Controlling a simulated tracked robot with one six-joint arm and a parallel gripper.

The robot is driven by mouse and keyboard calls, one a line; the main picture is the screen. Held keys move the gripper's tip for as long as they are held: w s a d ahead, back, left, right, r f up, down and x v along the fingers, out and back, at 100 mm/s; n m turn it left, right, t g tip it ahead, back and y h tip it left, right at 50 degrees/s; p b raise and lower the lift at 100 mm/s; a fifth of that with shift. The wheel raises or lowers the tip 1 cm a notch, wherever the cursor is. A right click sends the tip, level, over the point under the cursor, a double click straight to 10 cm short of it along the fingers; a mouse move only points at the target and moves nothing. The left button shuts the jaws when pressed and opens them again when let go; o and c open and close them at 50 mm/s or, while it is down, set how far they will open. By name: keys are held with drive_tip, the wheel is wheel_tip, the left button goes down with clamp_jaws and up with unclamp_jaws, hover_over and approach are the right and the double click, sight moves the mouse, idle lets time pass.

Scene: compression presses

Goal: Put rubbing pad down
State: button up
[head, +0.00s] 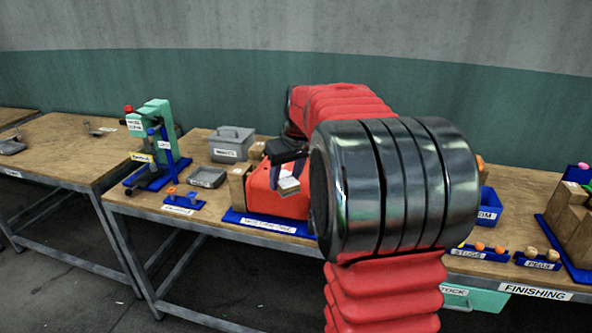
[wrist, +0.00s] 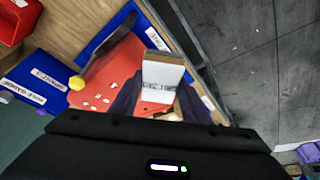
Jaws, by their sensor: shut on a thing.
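The rubbing pad (wrist: 162,75) is a small block with a white side and a tan edge. My gripper (wrist: 158,100) is shut on it, with a dark finger on either side. In the head view the pad (head: 289,186) hangs below my dark gripper, in front of or above a red fixture (head: 262,200). I cannot tell whether the pad touches anything beneath it. The fixture sits on a blue labelled base (head: 268,224) near the bench's front edge. My arm hides the bench to the right.
The wrist view shows the red fixture (wrist: 103,82) with a dark lever and yellow knob (wrist: 76,83) beside the pad. A grey box (head: 231,144), a grey tray (head: 207,177) and a green press (head: 150,130) stand to the left. Bare wood (head: 140,205) lies near the front left.

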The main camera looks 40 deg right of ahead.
drive_tip(key=a+f, duration=0.9)
drive_tip(key=a, duration=0.4)
drive_tip(key=a+f+n, duration=0.1)
drive_tip(key=a+f, duration=0.8)
drive_tip(key=a, duration=0.3)
drive_tip(key=shift+s+a+f, duration=0.25)
drive_tip(key=shift+a+f, duration=0.05)
drive_tip(key=shift+a, duration=0.1)
